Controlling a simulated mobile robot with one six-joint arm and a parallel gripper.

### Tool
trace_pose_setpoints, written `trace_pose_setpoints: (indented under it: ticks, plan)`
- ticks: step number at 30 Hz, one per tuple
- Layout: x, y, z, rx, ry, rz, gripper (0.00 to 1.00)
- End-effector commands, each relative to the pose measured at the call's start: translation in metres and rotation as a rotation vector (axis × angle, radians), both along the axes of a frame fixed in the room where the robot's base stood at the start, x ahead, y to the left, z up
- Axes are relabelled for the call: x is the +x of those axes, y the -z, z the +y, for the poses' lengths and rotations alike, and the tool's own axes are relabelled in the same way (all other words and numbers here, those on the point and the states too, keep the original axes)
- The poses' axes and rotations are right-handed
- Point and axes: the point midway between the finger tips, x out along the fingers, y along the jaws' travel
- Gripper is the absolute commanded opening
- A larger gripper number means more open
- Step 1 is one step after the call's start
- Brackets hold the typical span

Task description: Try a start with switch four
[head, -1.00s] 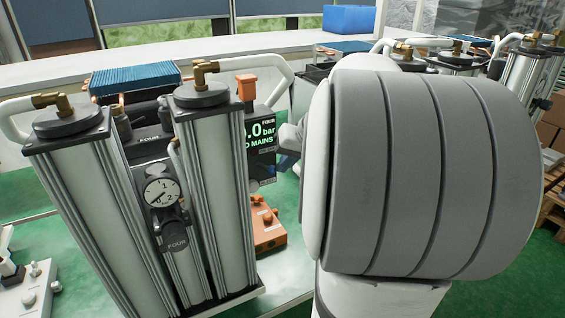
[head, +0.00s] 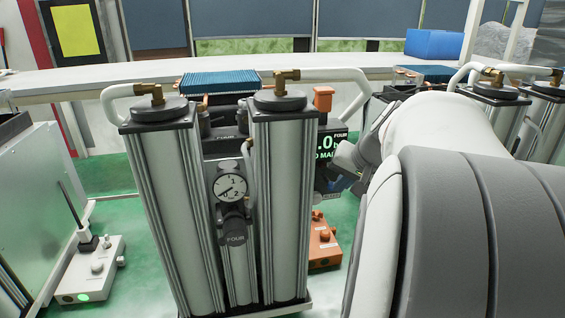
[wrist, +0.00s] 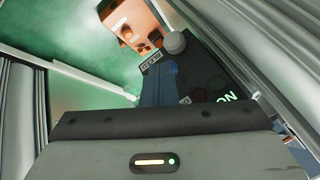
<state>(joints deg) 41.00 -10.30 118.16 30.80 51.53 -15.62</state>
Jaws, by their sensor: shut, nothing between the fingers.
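The column unit marked FOUR (head: 275,205) stands upright in the middle of the head view, with two pale columns and a round gauge (head: 230,188) between them. Its dark display panel (head: 331,142) shows green text, partly hidden by my arm. In the wrist view the blue fingers (wrist: 159,78) are shut and empty in front of the dark panel (wrist: 205,68), which carries a pale round knob (wrist: 175,42) and a small label. I cannot tell whether the fingers touch it.
An orange box (head: 325,243) with knobs is on the green floor behind the unit; it also shows in the wrist view (wrist: 133,24). A white switch box (head: 92,270) with a lit green lamp lies at left. More column units (head: 495,105) stand behind my arm.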

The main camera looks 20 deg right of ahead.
Motion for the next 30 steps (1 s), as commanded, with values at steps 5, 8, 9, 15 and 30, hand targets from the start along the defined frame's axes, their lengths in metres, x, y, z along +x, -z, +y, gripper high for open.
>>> trace_pose_setpoints:
  ticks: [5, 8, 9, 15, 30]
  plan:
    - [0.000, 0.002, 0.005, 0.000, 0.004, -0.001, 0.00]
    - [-0.001, 0.002, 0.008, -0.001, 0.005, -0.001, 0.00]
    - [-0.001, 0.002, 0.009, 0.000, 0.006, -0.001, 0.00]
    - [0.000, 0.000, 0.012, 0.000, 0.009, 0.001, 0.00]
    - [0.006, 0.001, 0.001, 0.001, 0.011, 0.001, 0.00]
